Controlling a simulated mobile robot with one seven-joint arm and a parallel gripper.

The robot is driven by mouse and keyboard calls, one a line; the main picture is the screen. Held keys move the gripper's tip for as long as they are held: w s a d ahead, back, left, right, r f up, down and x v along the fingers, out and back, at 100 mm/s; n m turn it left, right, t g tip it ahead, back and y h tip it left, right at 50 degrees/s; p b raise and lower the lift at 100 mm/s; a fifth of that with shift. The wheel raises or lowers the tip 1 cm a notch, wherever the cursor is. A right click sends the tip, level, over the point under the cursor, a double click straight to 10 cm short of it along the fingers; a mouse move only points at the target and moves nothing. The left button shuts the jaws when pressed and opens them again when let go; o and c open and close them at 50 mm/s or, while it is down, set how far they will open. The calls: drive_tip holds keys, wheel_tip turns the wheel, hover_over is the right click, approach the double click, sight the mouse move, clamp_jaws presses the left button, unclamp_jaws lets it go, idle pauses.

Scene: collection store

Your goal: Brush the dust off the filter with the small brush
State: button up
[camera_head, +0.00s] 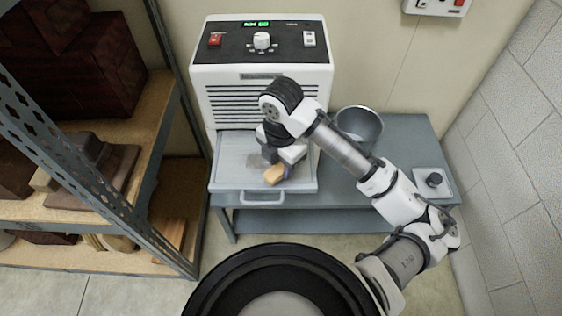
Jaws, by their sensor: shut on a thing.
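The filter (232,167) is the pale grey panel in the pulled-out tray at the front of the white machine (262,75). A darker grey patch, which looks like dust (254,160), shows on it just left of my gripper. My gripper (281,168) is over the right half of the filter, shut on the small brush (274,175). The tan body of the brush shows below the fingers. Its bristles are hidden or too small to make out, so I cannot tell if they touch the filter. My gripper and wrist hide part of the filter behind them.
A metal bucket (360,126) stands on the grey table (405,140), right of the machine and close to my forearm. A white plate with a dark knob (433,180) is at the table's right. Shelving (150,150) with boxes stands at left. The tray handle (262,198) projects forward.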

drive_tip(key=shift+f+b, duration=0.5)
drive_tip(key=shift+f, duration=0.05)
drive_tip(key=shift+w, duration=0.1)
